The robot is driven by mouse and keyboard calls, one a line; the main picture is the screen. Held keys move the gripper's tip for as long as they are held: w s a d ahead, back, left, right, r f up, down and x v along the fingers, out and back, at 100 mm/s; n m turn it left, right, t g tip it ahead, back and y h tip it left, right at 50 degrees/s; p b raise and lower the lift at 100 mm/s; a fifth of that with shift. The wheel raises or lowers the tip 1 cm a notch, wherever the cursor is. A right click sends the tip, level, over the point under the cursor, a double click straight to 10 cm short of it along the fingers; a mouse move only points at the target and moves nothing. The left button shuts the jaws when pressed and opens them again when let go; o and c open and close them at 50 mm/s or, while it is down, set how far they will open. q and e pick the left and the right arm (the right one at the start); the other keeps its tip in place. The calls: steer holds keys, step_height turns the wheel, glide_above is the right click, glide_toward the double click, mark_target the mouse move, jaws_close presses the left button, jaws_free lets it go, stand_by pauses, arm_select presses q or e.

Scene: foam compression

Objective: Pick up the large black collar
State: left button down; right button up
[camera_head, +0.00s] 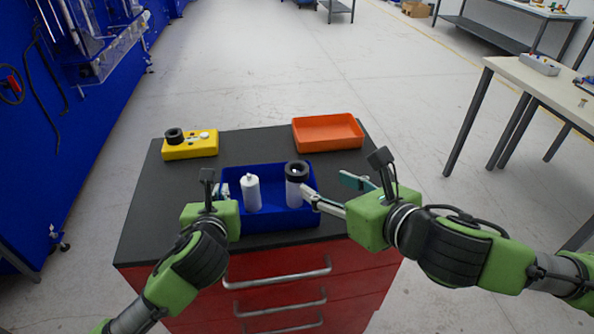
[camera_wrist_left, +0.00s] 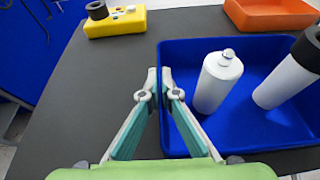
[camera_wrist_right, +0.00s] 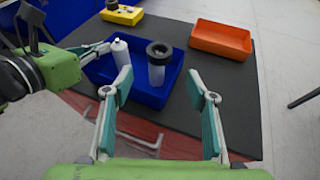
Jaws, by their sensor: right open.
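A thick black collar (camera_head: 297,170) sits on top of a pale cylinder (camera_head: 293,192) upright in the blue tray (camera_head: 235,221). It also shows in the right wrist view (camera_wrist_right: 159,49). Another black ring (camera_head: 174,135) lies on the yellow block (camera_head: 202,147). My right gripper (camera_head: 330,187) is open and empty, at the tray's right side. In its wrist view the cylinder and collar appear beyond the gap between the fingers.
A white bottle (camera_head: 251,192) stands in the blue tray, left of the collared cylinder. An empty orange tray (camera_head: 327,147) is at the back right of the dark cabinet top (camera_head: 141,211). The cabinet top is bare at the front left.

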glide_toward(293, 166)
steer(key=shift+w+a+f, duration=0.25)
steer(key=shift+w+f, duration=0.4)
steer(key=shift+w, duration=0.15)
steer(key=shift+r+x, duration=0.2)
steer(key=shift+x, duration=2.55)
steer(key=shift+a, duration=0.1)
steer(key=c, duration=1.3)
step_height(293, 166, up, 12)
step_height(293, 166, down, 9)
steer(key=shift+f, duration=0.25)
